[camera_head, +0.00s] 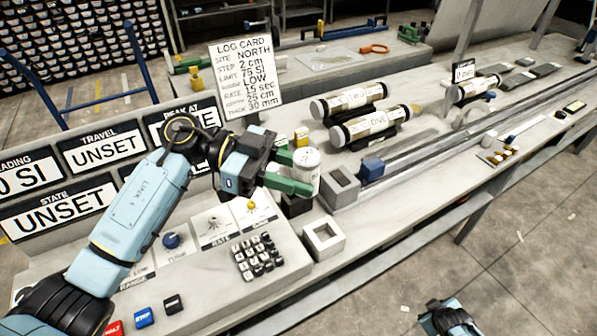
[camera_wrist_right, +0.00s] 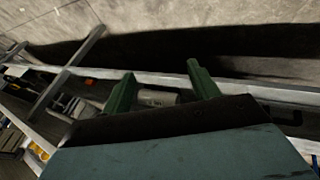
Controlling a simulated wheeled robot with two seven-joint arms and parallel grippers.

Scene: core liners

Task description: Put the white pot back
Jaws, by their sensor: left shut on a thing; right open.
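The white pot (camera_head: 306,168) is a small white cylinder with a pale lid in the head view. My left gripper (camera_head: 297,172) has its green fingers shut around it, one finger on the far side and one on the near side. The pot is upright above a dark block (camera_head: 296,204) on the bench; I cannot tell whether it touches that block. My right gripper shows in the right wrist view (camera_wrist_right: 163,90), open and with nothing between its green fingers. In the head view only part of the right arm shows, low at the right, away from the bench top.
A grey square holder (camera_head: 339,187) stands just right of the pot, and a white square frame (camera_head: 323,239) lies nearer. A control panel with a keypad (camera_head: 257,256) is below my left arm. Core liners (camera_head: 370,125) lie behind. A log card (camera_head: 246,76) stands at the back.

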